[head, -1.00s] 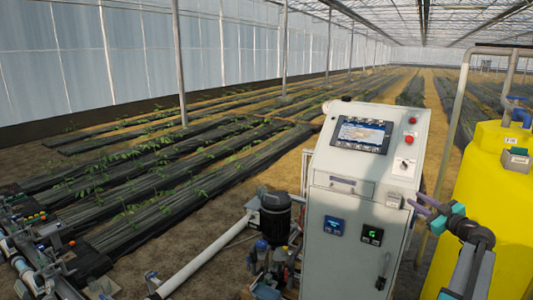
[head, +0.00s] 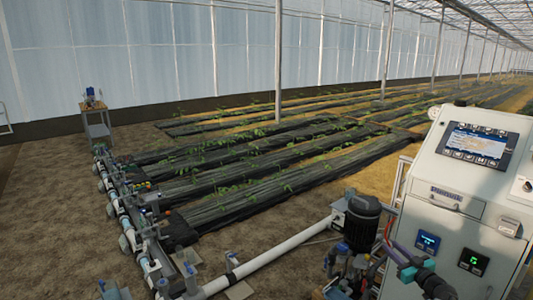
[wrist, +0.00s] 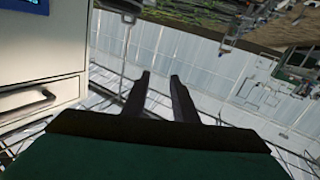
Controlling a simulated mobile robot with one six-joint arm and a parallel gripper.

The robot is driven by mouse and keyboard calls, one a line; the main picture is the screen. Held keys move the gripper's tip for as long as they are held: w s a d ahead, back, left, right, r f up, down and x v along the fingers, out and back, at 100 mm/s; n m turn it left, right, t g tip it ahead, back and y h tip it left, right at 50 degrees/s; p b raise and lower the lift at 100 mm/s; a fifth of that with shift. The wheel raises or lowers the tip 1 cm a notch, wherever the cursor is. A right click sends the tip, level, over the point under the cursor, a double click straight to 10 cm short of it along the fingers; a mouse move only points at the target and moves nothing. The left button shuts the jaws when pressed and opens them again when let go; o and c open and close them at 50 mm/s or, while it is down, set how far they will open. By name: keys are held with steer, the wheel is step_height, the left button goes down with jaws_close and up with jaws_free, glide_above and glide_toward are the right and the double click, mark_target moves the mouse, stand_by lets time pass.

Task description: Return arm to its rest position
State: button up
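My gripper (head: 393,250) shows at the lower right of the head view, with purple fingers and a teal body. It is in front of the lower left part of the grey control cabinet (head: 455,225), near the pump. In the wrist view the two dark fingers of my gripper (wrist: 160,76) stand apart with nothing between them. Most of my arm is outside the head view. The cabinet's face with a drawer handle (wrist: 28,104) fills the left of the wrist view.
A black-topped pump (head: 362,222) joins a white pipe (head: 265,258) on the floor. A valve manifold (head: 135,225) runs along the left. Black-covered plant beds (head: 270,185) lie behind. Bare soil (head: 60,235) is open at the far left.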

steer(key=w+a+f+m+g+h+b, duration=0.1)
steer(key=w+a+f+m+h+b, duration=0.15)
steer(key=a+f, duration=1.45)
steer(key=s+a+f+m+g+h, duration=0.1)
steer(key=s+a+f+g, duration=0.3)
steer(key=f, duration=0.5)
steer(key=s+a+f+m+g+h, duration=0.1)
steer(key=s+a+f+m, duration=0.1)
steer(key=s+a+f, duration=0.5)
steer(key=s+a+f+g+h+b, duration=0.15)
steer(key=s+f+g, duration=0.25)
steer(key=s+f, duration=0.45)
steer(key=s+a+f+g, duration=0.35)
steer(key=s+f, duration=0.25)
steer(key=s, duration=0.6)
steer(key=s+a+r+n+g+y, duration=0.1)
steer(key=s+g, duration=0.3)
steer(key=s, duration=0.6)
steer(key=s+a+r+n+g+y, duration=0.1)
steer(key=s+g, duration=0.4)
steer(key=s, duration=0.5)
steer(key=shift+a+r+y, duration=0.3)
steer(key=shift+a+r, duration=0.3)
steer(key=shift+a, duration=0.25)
